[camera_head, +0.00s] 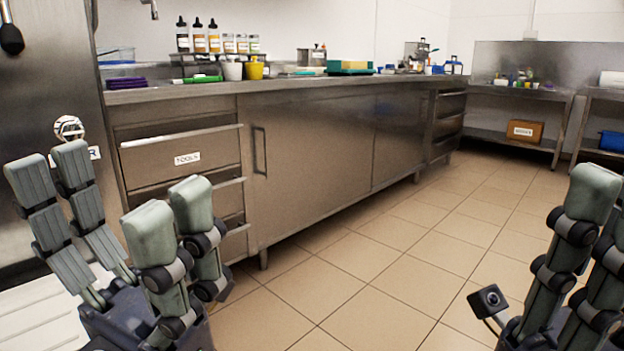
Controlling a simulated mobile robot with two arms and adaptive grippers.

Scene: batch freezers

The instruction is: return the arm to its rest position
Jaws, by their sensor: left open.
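My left gripper (112,188) stands at the lower left with its grey fingers pointing up. Its finger pairs are spread well apart and nothing is between them; it is open and empty. My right gripper (600,200) is at the right edge, fingers up. It is partly cut off by the frame, so I cannot tell whether it is open or shut. Both grippers are in front of the floor and the counter, and the left one overlaps the lower left drawers in the view.
A steel counter (310,150) with a labelled tools drawer (183,158) runs along the wall. Bottles (199,40), a yellow cup (253,71) and trays stand on it. A steel table (513,92) with a brown box (525,131) stands at the back right. The tiled floor (390,270) between the grippers is clear.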

